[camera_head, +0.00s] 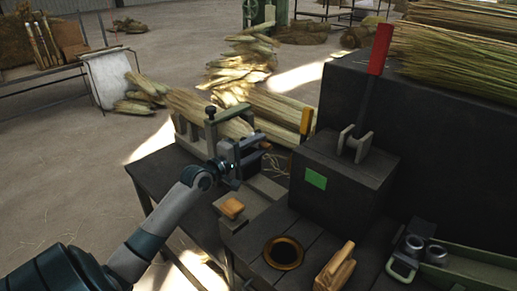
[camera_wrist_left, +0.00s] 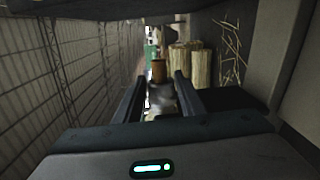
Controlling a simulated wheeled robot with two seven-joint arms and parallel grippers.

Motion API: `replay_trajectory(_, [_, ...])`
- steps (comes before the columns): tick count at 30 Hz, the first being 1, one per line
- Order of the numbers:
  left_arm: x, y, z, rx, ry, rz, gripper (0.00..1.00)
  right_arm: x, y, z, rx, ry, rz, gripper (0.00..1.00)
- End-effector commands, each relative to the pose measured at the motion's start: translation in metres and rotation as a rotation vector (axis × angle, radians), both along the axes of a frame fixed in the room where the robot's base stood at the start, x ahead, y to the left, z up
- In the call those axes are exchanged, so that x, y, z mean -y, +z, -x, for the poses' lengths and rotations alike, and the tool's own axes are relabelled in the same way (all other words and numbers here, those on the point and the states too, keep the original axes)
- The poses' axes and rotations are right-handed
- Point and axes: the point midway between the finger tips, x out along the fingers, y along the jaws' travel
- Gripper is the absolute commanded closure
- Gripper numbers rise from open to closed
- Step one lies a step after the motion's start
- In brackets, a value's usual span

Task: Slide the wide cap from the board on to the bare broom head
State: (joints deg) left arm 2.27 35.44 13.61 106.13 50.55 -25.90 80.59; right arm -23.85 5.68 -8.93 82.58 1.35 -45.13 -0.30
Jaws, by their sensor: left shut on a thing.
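My left gripper (camera_head: 240,151) reaches in from the left, beside the near end of a straw broom head (camera_head: 205,108) lying in a grey clamp frame (camera_head: 211,127). It is shut on a grey thing, which shows blurred between the fingers in the left wrist view (camera_wrist_left: 162,97). I cannot make out whether this is the wide cap, nor whether it touches the straw. Two metal rings (camera_head: 413,244) (camera_head: 436,254) sit at the green tray on the right. My right gripper is not in view.
A dark box (camera_head: 345,172) with a green patch and a red-handled lever (camera_head: 379,48) stands right of the clamp. The bench has a brass-rimmed hole (camera_head: 283,253), wooden blocks (camera_head: 232,208) (camera_head: 335,268) and a green tray (camera_head: 470,262).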

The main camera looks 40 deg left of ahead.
Motion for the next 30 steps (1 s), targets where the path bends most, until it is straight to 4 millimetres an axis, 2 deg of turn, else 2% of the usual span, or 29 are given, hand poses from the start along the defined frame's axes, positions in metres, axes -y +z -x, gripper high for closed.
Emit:
replay_trajectory(26, [0.0013, -0.0004, 0.0005, 0.024, -0.002, -0.009, 1.0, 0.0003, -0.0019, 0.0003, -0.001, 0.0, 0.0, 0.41])
replay_trajectory(27, [0.0013, -0.0004, 0.0005, 0.024, -0.001, -0.009, 0.54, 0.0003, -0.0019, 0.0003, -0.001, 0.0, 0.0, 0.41])
replay_trajectory(29, [0.0013, -0.0004, 0.0005, 0.024, -0.001, -0.009, 0.42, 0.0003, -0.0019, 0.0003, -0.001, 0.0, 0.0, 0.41])
replay_trajectory(30, [0.0013, -0.0004, 0.0005, 0.024, -0.001, -0.009, 0.42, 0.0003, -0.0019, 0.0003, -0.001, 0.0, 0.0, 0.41])
